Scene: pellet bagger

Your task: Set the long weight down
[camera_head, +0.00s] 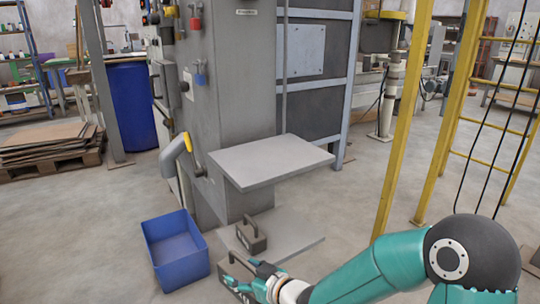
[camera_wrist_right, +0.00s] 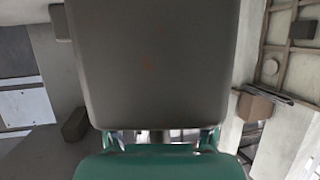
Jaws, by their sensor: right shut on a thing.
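My right gripper (camera_head: 243,276) is low at the bottom middle of the head view, in front of the low grey plate (camera_head: 295,240). It is shut on a dark grey block, which I take to be the long weight (camera_wrist_right: 150,65). The weight fills the middle of the right wrist view, and its far end is cut off by the top edge. I cannot tell whether its underside touches anything. Another dark weight with a handle (camera_head: 252,238) sits on the low plate, just behind my right gripper. My left gripper is not in view.
A blue bin (camera_head: 196,268) stands on the floor left of the gripper. A grey shelf (camera_head: 270,158) juts from the machine cabinet (camera_head: 238,100) above the low plate. A yellow post (camera_head: 402,120) rises to the right. The right part of the low plate is bare.

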